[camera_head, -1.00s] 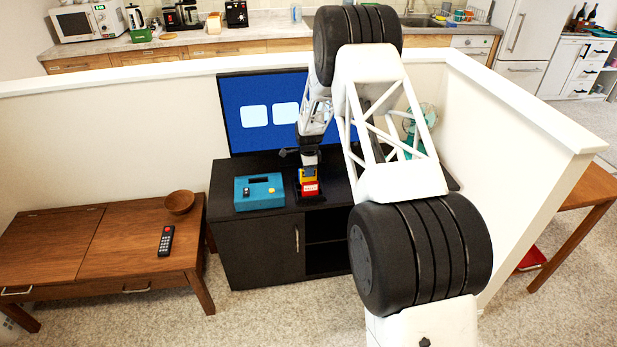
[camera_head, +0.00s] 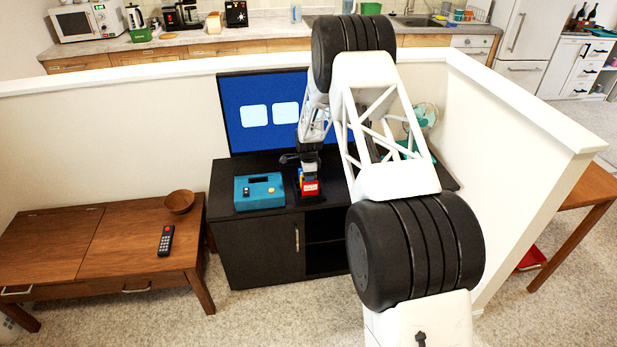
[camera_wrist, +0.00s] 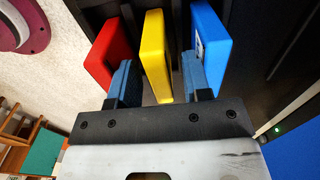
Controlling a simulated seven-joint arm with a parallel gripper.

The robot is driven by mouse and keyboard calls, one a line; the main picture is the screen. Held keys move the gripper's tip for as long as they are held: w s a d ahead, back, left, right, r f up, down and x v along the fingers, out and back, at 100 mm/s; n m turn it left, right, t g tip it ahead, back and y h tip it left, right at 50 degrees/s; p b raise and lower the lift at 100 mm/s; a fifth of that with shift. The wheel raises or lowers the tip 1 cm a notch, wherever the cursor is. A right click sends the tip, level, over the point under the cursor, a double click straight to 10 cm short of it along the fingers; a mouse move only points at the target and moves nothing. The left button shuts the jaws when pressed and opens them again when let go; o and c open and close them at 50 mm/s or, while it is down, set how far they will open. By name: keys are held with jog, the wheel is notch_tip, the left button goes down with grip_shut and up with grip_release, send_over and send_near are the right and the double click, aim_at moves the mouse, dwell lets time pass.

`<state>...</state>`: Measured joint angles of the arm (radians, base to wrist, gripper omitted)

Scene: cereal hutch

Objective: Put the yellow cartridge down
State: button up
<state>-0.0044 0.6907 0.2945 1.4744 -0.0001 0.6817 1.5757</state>
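The yellow cartridge (camera_wrist: 154,50) stands upright between a red cartridge (camera_wrist: 112,45) on its left and a blue cartridge (camera_wrist: 210,38) on its right in the wrist view. My gripper (camera_wrist: 157,65) is around the yellow cartridge, one blue finger on each side. A small gap shows between each finger and the cartridge, so it is open. In the head view, my gripper (camera_head: 307,168) is low over the black cabinet, just behind the red cartridge (camera_head: 310,188), which largely hides the yellow one. The cartridges' lower ends are hard to see.
The teal console (camera_head: 259,191) sits left of the cartridges on the black cabinet (camera_head: 253,245). The television (camera_head: 240,110) stands behind them. A fan (camera_head: 422,117) is at the right. A wooden table (camera_head: 130,245) with a bowl (camera_head: 179,201) and remote (camera_head: 166,240) stands further left.

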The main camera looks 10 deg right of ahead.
jog(key=shift+r, duration=0.1)
notch_tip(320, 180, up, 12)
dwell(1.0)
dwell(0.5)
jog(key=s+r+n+t, duration=0.1)
jog(key=s+r+n, duration=0.8)
jog(key=s+r, duration=2)
jog(key=s+r+n+t, duration=0.1)
jog(key=s+n, duration=0.7)
jog(key=s, duration=2.9)
jog(key=shift+d+r+n+t, duration=0.3)
jog(key=shift+d+r+n, duration=0.1)
jog(key=shift+r, duration=0.45)
